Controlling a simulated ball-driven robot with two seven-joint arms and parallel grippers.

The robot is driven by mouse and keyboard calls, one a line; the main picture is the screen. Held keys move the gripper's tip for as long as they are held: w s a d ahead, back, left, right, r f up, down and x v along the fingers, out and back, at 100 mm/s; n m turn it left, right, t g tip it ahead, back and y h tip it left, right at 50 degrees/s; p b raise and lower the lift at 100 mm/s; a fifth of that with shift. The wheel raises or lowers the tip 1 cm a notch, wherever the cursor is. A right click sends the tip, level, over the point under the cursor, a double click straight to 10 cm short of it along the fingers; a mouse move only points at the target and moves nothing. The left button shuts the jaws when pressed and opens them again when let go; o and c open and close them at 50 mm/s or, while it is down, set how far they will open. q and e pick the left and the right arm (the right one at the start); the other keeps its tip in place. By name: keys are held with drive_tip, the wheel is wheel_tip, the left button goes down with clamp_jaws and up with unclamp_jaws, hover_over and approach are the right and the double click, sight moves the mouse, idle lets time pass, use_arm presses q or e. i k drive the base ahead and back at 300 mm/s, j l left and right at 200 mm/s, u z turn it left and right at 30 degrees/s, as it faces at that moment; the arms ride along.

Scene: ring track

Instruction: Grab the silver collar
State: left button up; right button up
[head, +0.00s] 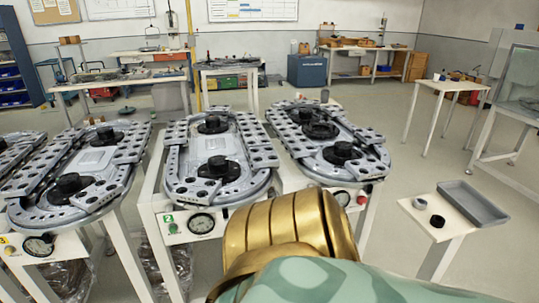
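A small pale, silvery round piece (420,204) lies on the small white side table at the right. It looks like the silver collar, but it is too small to be sure. A dark ring-shaped piece (437,221) lies just in front of it, apart from it. Neither of my grippers is in view. A gold and green link of my own arm fills the bottom centre and hides part of the nearest track table.
The side table (447,217) also holds a grey tray (473,203). Several tables with grey oval tracks (218,158) stand at left and centre, bearing black hubs and gauges. Open floor (395,160) lies between these and a white table (450,86) at back right.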

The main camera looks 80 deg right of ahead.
sight(419, 204)
drive_tip(key=z, duration=3.95)
